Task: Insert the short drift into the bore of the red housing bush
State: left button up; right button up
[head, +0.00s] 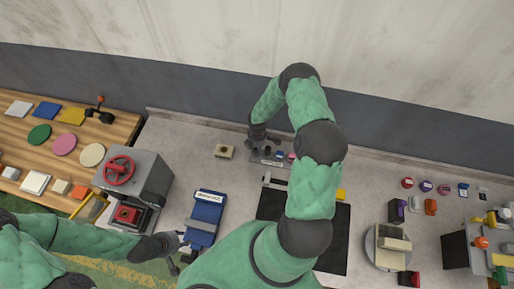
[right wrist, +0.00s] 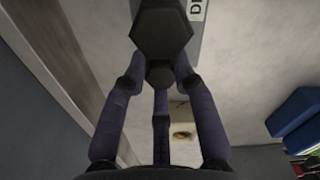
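A red housing bush (head: 126,214), a red block, sits under the press at the left. My right gripper (head: 258,138) is at the left end of the grey rack (head: 268,161), beside the wall. In the right wrist view its fingers (right wrist: 160,82) surround a dark hexagonal piece (right wrist: 162,32), perhaps a drift. My left gripper (head: 183,247) is open and empty beside the blue box (head: 204,219).
The press (head: 150,178) with a red handwheel (head: 118,169) stands at the left. A beige block with a hole (head: 224,151) is left of the rack; it also shows in the right wrist view (right wrist: 183,130). A turntable (head: 374,255) is at the right.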

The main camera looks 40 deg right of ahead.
grip_shut()
jog(key=shift+o, duration=0.3)
grip_release()
grip_shut()
jog(key=shift+r, duration=0.55)
jog(key=shift+r+p, duration=0.1)
jog(key=shift+p, duration=0.2)
jog(key=shift+r+p, duration=1.7)
jog(key=shift+r, duration=1.35)
jog(key=shift+r, duration=0.1)
